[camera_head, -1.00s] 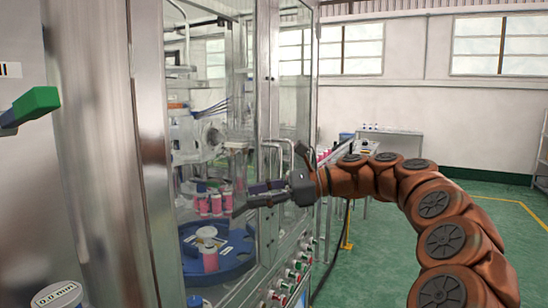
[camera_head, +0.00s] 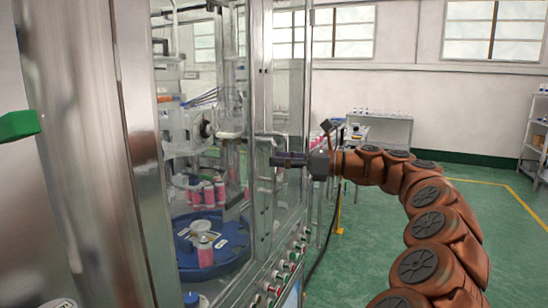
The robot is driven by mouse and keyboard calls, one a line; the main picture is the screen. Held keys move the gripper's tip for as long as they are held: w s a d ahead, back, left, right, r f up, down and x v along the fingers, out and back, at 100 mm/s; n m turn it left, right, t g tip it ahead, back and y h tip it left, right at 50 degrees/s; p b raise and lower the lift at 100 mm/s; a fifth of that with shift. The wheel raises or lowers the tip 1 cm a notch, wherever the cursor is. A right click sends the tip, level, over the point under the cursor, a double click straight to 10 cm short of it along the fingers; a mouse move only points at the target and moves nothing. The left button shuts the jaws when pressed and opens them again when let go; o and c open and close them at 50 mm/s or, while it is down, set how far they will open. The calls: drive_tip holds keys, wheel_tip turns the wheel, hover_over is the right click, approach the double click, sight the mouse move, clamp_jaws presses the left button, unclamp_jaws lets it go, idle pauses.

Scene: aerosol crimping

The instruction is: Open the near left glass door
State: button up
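The near left glass door (camera_head: 215,105) is a tall clear panel in a metal frame on the machine's side. It looks closed. Two pale bar handles stand close together at the door frames; the left one (camera_head: 259,172) is at the edge of this door. My gripper (camera_head: 274,161) is dark and points left at handle height, in front of the handles. It overlaps the handles in the picture, and I cannot tell whether it touches one. Its fingers line up in this view, so their gap is hidden.
Behind the glass are a blue turntable (camera_head: 236,247) and pink-and-white cans (camera_head: 209,194). The second glass door (camera_head: 290,95) is to the right. Buttons (camera_head: 283,275) line the machine's lower edge. A steel post (camera_head: 135,150) stands at left. Green floor (camera_head: 355,260) is free at right.

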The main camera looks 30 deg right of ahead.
drive_tip(key=shift+x, duration=1)
drive_tip(key=shift+s, duration=0.1)
clamp_jaws()
